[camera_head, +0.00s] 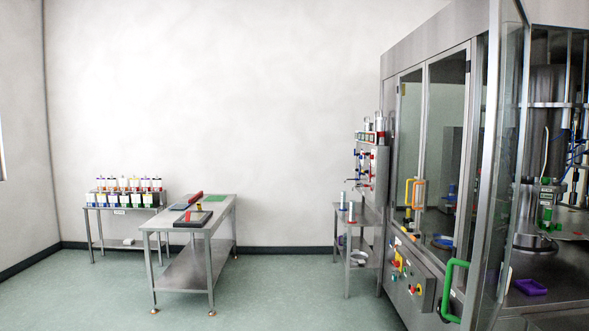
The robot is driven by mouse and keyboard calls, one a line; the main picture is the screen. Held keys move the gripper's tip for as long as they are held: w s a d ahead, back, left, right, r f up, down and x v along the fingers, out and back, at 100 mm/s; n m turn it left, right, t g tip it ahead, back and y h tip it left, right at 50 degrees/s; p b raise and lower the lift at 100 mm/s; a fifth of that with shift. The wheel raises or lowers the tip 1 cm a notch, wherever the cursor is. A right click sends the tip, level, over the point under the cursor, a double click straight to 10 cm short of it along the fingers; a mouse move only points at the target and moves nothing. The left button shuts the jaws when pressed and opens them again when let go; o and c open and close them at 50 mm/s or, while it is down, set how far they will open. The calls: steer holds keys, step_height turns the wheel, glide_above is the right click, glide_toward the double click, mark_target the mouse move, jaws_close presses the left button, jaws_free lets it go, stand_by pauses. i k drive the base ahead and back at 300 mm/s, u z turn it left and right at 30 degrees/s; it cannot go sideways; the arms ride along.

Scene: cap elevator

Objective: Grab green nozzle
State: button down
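My gripper is not in view. Inside the machine at the far right, a small upright green part (547,214) sits below a grey device with a green top. It may be the green nozzle, but it is too small to tell. A small flat green piece (216,198) lies on the steel table at the left; its shape is not clear.
A steel machine (410,150) with glass doors fills the right; an open door has a green handle (455,290). A purple tray (530,287) lies inside. A steel table (160,224), a bottle rack (125,197) and a small stand (365,217) stand farther back. The middle floor is clear.

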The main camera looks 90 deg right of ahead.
mark_target(547, 220)
steer(key=z, duration=0.2)
steer(key=i, duration=0.15)
steer(key=z, duration=4.25)
steer(key=i, duration=0.95)
steer(key=z, duration=0.3)
steer(key=k, duration=1.15)
steer(key=z, duration=1.05)
steer(key=i, duration=0.5)
steer(key=u, duration=0.05)
